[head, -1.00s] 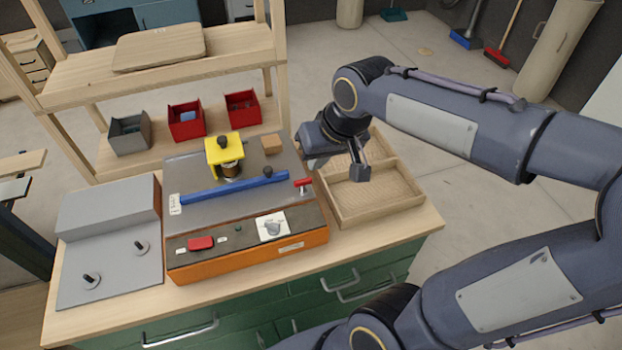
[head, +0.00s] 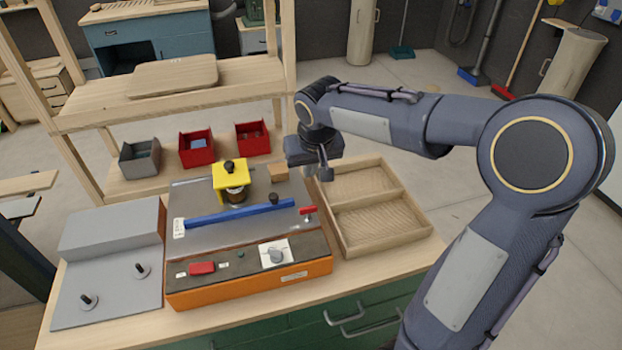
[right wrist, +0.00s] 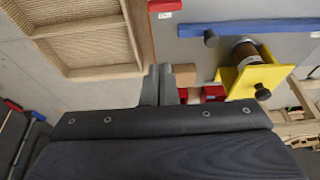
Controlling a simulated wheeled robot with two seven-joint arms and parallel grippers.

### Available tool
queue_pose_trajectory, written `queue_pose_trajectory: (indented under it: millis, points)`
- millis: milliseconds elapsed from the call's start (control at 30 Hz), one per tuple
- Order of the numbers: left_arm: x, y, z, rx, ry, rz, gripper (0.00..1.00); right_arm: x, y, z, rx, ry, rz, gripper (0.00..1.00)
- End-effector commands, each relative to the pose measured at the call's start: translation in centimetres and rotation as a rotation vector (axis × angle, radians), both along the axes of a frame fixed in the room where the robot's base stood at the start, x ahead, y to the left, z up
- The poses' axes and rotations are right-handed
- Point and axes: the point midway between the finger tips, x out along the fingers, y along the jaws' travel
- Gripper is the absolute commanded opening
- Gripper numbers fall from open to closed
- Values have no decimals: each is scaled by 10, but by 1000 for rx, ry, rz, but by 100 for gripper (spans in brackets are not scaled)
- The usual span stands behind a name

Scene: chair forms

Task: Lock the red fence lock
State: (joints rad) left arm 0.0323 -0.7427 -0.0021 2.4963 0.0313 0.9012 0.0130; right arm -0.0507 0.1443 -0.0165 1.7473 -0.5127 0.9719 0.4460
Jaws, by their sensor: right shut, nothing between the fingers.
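The red fence lock (head: 308,210) is a small red lever on a silver post at the right end of the blue fence (head: 240,213), on the grey top of the orange machine (head: 250,280). A red piece, probably the same lever, shows at the top edge of the right wrist view (right wrist: 165,5). My right gripper (head: 325,174) is shut and empty, apart from the lock and behind it, near the wooden tray's back left corner. Its fingers (right wrist: 159,85) point toward the machine's edge in the right wrist view. My left gripper is in no view.
A yellow bracket (head: 229,175) with a black knob and a wooden block (head: 278,173) stand on the machine. The wooden tray (head: 400,243) lies to its right. A grey fixture (head: 110,270) with two pegs is left. Red bins (head: 197,150) sit on the shelf behind.

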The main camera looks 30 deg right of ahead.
Motion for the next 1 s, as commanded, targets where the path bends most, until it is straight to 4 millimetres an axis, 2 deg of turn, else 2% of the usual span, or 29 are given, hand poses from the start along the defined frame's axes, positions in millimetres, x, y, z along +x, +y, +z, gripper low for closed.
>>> queue_pose_trajectory:
  millis: [400,600,700,1000]
  points:
    - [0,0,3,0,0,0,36,27,-7,-82,0,6,1,0]
    - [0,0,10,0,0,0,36,-1,0,-80,1,0,1,0]
    - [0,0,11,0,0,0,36,-8,2,-81,0,0,2,0]
    - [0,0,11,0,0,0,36,-12,3,-81,0,0,0,0]
